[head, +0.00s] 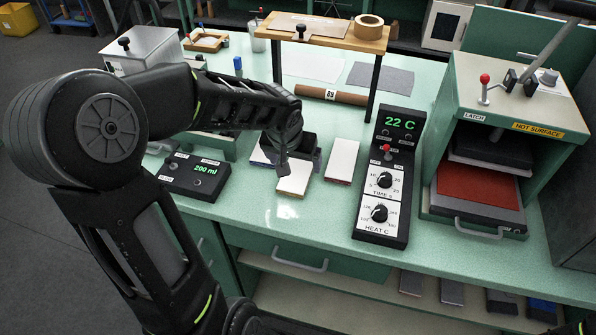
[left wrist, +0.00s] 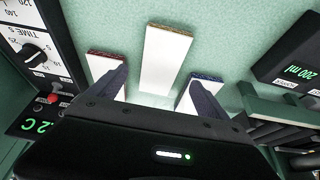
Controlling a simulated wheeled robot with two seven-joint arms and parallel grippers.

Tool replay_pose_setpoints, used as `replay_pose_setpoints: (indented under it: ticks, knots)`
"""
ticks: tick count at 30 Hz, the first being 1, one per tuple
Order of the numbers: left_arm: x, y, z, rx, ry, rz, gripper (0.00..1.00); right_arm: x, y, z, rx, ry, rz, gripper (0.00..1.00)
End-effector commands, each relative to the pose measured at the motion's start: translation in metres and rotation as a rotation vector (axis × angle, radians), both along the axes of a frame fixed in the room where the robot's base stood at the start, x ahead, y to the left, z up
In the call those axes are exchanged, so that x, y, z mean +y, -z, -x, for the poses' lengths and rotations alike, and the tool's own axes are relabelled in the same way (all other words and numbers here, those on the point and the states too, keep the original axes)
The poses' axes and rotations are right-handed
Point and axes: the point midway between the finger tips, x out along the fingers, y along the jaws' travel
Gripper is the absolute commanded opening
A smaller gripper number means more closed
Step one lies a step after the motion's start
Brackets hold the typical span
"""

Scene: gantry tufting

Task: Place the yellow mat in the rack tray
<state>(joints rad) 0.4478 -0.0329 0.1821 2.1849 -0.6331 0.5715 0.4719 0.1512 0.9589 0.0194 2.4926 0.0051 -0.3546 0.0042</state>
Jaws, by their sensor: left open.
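The mat with a yellow-tan edge (head: 294,179) lies flat on the green bench in the head view, its top white. It is the middle of three similar mats in the left wrist view (left wrist: 168,60). My left gripper (head: 284,163) is above its far end. In the left wrist view my left gripper's fingers (left wrist: 158,95) are apart, one on each side of the mat, with nothing held. I cannot tell whether they touch the neighbouring mats. A green slotted rack (head: 216,142), possibly the rack tray, is partly hidden behind my left arm. My right gripper is not in view.
A red-edged mat (head: 341,161) lies right of the yellow one, and a blue-edged mat (head: 262,156) left. A 200 ml console (head: 193,175) is further left. The 22 C controller (head: 389,180) and the hot press (head: 480,150) stand right. The bench front is clear.

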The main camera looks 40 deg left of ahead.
Motion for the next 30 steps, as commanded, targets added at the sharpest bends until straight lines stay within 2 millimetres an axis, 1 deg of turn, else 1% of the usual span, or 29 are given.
replay_pose_setpoints:
  ticks: [5, 8, 11, 13, 16, 19, 30]
  knots:
    - [0.000, 0.003, -0.001, 0.002, -0.001, 0.001, 0.89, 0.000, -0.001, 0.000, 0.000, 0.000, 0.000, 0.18]
    - [0.001, 0.013, -0.004, 0.005, 0.001, 0.001, 0.89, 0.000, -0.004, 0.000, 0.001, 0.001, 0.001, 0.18]
    - [0.003, 0.027, -0.008, 0.005, 0.001, 0.002, 0.89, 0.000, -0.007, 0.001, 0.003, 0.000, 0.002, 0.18]
    - [0.004, 0.038, -0.012, 0.004, 0.001, 0.001, 0.89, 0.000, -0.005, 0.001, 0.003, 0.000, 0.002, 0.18]
    - [0.005, 0.047, -0.016, 0.002, 0.001, 0.000, 0.89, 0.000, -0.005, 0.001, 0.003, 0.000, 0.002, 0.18]
    - [0.006, 0.049, -0.017, 0.001, 0.000, 0.000, 0.89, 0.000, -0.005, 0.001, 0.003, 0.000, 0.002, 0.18]
    - [0.006, 0.049, -0.017, 0.000, 0.000, 0.000, 0.89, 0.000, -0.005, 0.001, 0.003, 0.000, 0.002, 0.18]
